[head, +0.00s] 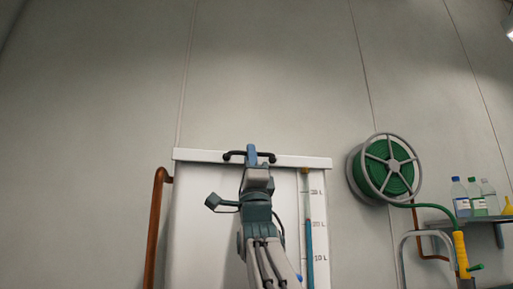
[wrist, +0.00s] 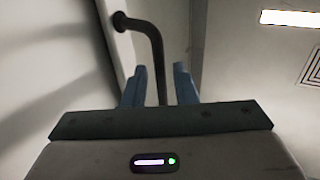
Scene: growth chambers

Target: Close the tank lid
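The white tank (head: 205,225) stands against the wall, with level marks on its right side. Its white lid (head: 305,161) shows as a slab along the tank top; from this low angle I cannot tell whether it rests fully on the rim. The black lid handle (head: 232,154) is on the lid's front edge, and its bar (wrist: 155,42) also shows in the wrist view. My gripper (head: 250,150) is at the handle's middle. In the wrist view my blue fingers (wrist: 160,78) stand apart on either side of the bar, with gaps visible.
A copper pipe (head: 155,225) runs up the tank's left side. A green hose reel (head: 385,168) hangs on the wall at right. Bottles (head: 475,195) stand on a shelf (head: 465,222) farther right. The wall above the tank is clear.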

